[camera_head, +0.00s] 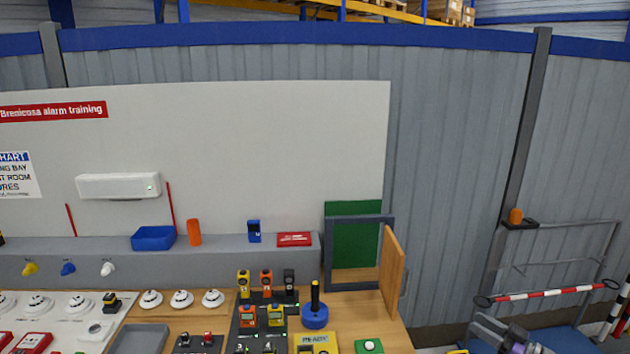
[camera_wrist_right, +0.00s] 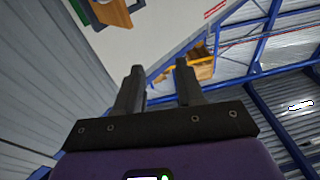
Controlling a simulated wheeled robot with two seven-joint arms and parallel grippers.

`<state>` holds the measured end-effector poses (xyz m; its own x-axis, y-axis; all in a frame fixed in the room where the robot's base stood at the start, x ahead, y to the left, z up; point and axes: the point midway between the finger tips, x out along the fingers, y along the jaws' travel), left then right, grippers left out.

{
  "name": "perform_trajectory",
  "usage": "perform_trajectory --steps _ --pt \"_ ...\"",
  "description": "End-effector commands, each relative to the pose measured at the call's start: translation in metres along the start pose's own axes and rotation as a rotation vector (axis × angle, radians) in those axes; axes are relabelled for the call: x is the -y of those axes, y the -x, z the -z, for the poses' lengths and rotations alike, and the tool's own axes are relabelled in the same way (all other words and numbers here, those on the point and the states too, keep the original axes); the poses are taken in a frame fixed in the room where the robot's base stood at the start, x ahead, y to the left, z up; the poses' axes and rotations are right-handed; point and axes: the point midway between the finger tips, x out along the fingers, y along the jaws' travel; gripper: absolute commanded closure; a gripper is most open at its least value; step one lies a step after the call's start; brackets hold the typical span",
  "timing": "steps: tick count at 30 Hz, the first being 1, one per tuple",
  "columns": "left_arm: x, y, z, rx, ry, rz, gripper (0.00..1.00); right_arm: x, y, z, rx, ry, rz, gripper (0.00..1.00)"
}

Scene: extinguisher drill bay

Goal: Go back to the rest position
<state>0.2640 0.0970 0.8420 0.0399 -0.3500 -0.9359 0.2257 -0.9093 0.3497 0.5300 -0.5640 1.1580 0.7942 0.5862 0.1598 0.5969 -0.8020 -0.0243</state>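My right gripper (camera_head: 512,338) shows at the bottom edge of the head view, right of the bench, as grey and purple parts. In the right wrist view its two dark fingers (camera_wrist_right: 159,78) stand apart with nothing between them. The wrist is tilted so its view takes in the wall and roof beams. My left gripper is not in view.
A wooden bench (camera_head: 220,303) holds detectors, handheld meters, a blue-based post (camera_head: 315,313) and an open-doored frame (camera_head: 358,220). A ledge behind carries a blue bin (camera_head: 153,238). Right of my gripper stands a railing with a red-white bar (camera_head: 545,294).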

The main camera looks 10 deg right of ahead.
Motion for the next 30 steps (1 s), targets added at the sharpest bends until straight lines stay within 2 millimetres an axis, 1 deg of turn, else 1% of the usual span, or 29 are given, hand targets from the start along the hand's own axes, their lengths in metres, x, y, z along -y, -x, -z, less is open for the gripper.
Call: perform_trajectory --steps 1,5,8,11,12,14,15,16,17,18,20,21,23,24,26,27,29,30 --pt "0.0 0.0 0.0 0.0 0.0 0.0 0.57 -0.003 -0.008 -0.005 -0.028 -0.012 -0.028 0.62" --pt "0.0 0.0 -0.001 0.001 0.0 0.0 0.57 -0.013 -0.028 -0.02 -0.095 -0.044 -0.129 0.62" --pt "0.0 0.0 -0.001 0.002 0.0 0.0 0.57 -0.019 -0.048 -0.041 -0.137 -0.09 -0.232 0.62" --pt "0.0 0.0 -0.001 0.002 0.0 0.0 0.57 -0.02 -0.071 -0.073 -0.151 -0.163 -0.365 0.62" --pt "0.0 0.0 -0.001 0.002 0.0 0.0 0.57 -0.017 -0.08 -0.09 -0.141 -0.199 -0.422 0.62" --pt "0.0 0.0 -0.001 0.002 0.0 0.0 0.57 -0.009 -0.093 -0.118 -0.113 -0.257 -0.502 0.62" --pt "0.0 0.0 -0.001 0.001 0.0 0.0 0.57 -0.001 -0.101 -0.138 -0.082 -0.298 -0.551 0.62" --pt "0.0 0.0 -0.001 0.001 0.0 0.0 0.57 0.007 -0.107 -0.153 -0.053 -0.329 -0.586 0.62" --pt "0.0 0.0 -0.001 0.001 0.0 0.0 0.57 0.017 -0.112 -0.169 -0.021 -0.362 -0.619 0.62" --pt "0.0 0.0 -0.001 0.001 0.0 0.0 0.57 0.032 -0.119 -0.189 0.029 -0.405 -0.657 0.62" --pt "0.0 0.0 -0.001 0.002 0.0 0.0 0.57 0.059 -0.126 -0.221 0.12 -0.469 -0.707 0.62" --pt "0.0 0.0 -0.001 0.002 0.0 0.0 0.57 0.081 -0.131 -0.241 0.187 -0.511 -0.731 0.62" --pt "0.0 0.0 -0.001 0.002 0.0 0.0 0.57 0.117 -0.134 -0.269 0.296 -0.569 -0.759 0.62" --pt "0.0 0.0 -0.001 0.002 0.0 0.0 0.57 0.142 -0.134 -0.286 0.371 -0.606 -0.769 0.62" --pt "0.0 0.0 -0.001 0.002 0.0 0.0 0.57 0.182 -0.132 -0.308 0.486 -0.655 -0.775 0.62" --pt "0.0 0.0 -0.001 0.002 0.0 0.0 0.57 0.21 -0.129 -0.32 0.564 -0.685 -0.772 0.62" --pt "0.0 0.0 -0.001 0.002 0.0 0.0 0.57 0.253 -0.122 -0.335 0.684 -0.727 -0.76 0.62" --pt "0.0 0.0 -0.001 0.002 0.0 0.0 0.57 0.282 -0.116 -0.343 0.764 -0.751 -0.746 0.62"
